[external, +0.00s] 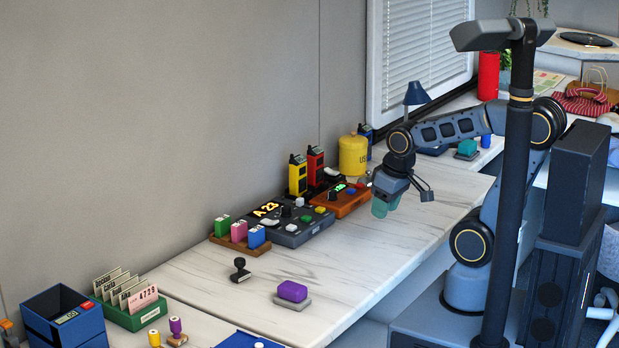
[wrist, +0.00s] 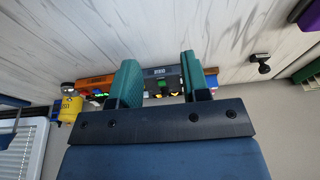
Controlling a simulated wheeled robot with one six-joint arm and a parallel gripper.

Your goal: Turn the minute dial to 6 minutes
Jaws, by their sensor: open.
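An orange box (external: 349,205) with a green lit display (external: 340,187) and a black dial (external: 331,196) stands on the counter near the wall. The display digits are too small to read. Left of it, a dark grey console (external: 292,239) shows "A 23" and carries another black dial (external: 286,211). I cannot tell from any label which is the minute dial. My gripper (external: 386,204) is open and empty, pointing down, right of the orange box and apart from it. In the wrist view, the grey console (wrist: 158,72) shows beyond the teal fingers (wrist: 160,78), with the orange box (wrist: 91,79) left.
Yellow and red radios (external: 315,166) and a yellow canister (external: 353,155) stand behind the boxes. A wooden holder with coloured blocks (external: 238,247), a black stamp (external: 240,270) and a purple block (external: 292,291) lie left. The counter before the boxes is mostly clear.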

